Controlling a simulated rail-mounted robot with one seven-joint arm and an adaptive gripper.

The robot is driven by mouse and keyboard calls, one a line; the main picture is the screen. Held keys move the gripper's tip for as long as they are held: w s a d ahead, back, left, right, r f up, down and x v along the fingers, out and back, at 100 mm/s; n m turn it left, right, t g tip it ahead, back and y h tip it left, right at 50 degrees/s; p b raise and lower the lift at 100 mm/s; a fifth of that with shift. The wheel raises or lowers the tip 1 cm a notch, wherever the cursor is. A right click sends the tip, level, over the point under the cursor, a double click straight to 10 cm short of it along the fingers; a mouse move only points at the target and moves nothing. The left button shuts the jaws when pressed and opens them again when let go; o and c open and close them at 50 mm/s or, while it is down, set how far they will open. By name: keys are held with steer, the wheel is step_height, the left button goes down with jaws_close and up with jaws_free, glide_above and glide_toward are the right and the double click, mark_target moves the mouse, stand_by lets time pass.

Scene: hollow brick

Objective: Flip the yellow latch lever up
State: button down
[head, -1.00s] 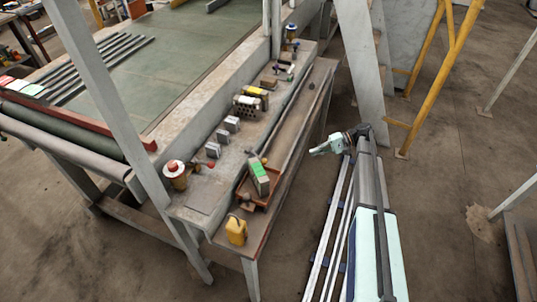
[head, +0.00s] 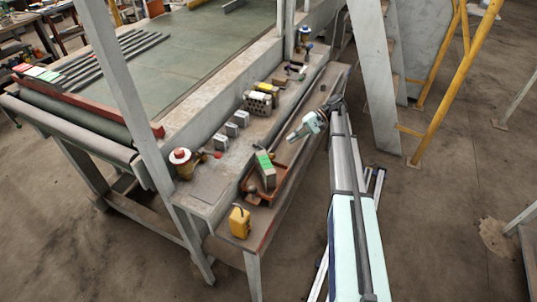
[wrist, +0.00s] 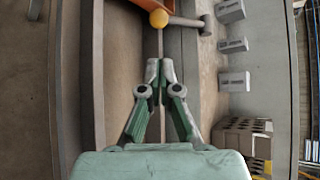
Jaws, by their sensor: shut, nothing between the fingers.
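A yellow round knob (wrist: 159,18) shows at the top of the wrist view, beside the orange-red tray (wrist: 128,5) and a grey bar-like part. It may be the end of the yellow latch lever; I cannot make out a lever arm. My gripper (head: 291,139) is over the bench, right of the tray, in the head view. Its fingertips (wrist: 160,66) are together and empty in the wrist view, apart from the knob and pointing towards it.
The tray holds a green-topped block (head: 266,170). Grey blocks (head: 231,130) and a hollow brick (head: 258,104) sit on the ledge. A pale post (head: 378,80) rises right of the bench.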

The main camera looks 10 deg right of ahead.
steer(key=shift+s+a+f+b, duration=0.15)
steer(key=shift+a+f+b, duration=0.25)
steer(key=shift+b, duration=0.2)
steer(key=x, duration=0.4)
steer(key=p+x, duration=0.1)
steer(key=x, duration=0.2)
steer(key=shift+s+a, duration=0.1)
steer(key=shift+a, duration=0.4)
steer(key=shift+s+a+f, duration=0.1)
steer(key=shift+a+f, duration=0.2)
steer(key=shift+a, duration=0.15)
steer(key=shift+s+r, duration=0.1)
